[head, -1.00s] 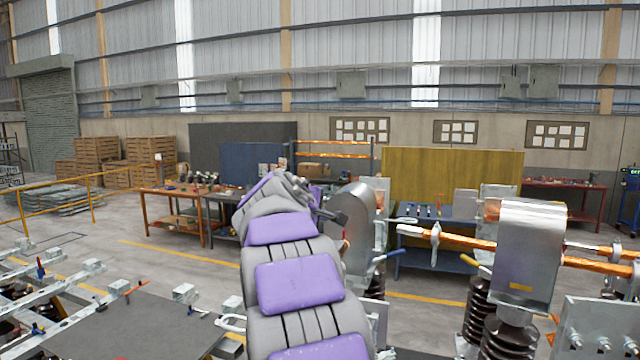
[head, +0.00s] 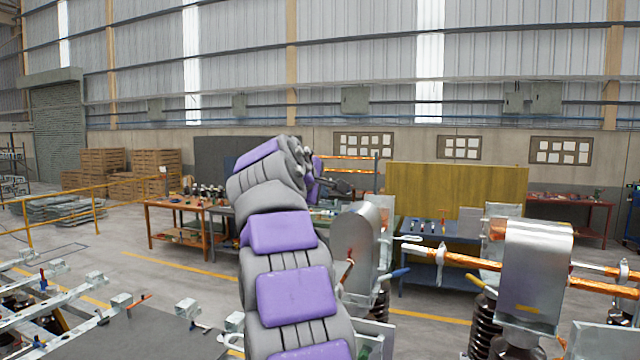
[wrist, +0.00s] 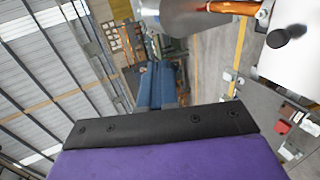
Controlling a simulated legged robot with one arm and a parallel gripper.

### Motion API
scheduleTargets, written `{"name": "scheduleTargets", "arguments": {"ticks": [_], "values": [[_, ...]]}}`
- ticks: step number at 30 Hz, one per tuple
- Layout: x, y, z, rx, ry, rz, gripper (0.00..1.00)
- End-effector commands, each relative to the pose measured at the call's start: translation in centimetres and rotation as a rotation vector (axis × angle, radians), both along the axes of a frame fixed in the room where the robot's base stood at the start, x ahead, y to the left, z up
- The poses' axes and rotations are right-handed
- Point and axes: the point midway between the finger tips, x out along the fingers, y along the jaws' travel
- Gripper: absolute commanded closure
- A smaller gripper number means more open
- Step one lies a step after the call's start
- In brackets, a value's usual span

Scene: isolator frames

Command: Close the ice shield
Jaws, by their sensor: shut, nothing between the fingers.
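A silver curved metal shield (head: 357,245) stands in the middle of the head view, just right of my arm. A second, similar silver shield (head: 530,275) sits farther right over the copper bars. The task's words do not settle which one is meant. My gripper (head: 346,187) is dark and small, at the end of my grey and purple arm. It is shut and empty, and appears above the middle shield and apart from it.
Copper bars (head: 460,260) run between the shields on dark ribbed insulators (head: 487,320). A blue-handled lever (head: 395,275) is beside the middle shield. Workbenches (head: 175,207) stand behind. A yellow railing (head: 70,195) is at the left. Open floor (head: 170,265) lies between.

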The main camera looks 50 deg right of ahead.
Motion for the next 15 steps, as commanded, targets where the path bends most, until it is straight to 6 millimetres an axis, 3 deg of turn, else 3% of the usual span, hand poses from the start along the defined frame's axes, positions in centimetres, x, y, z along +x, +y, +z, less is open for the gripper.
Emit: {"name": "scheduleTargets", "arguments": {"ticks": [15], "values": [[0.1,-0.3,1.7,0.004,0.001,0.001,1.00]]}}
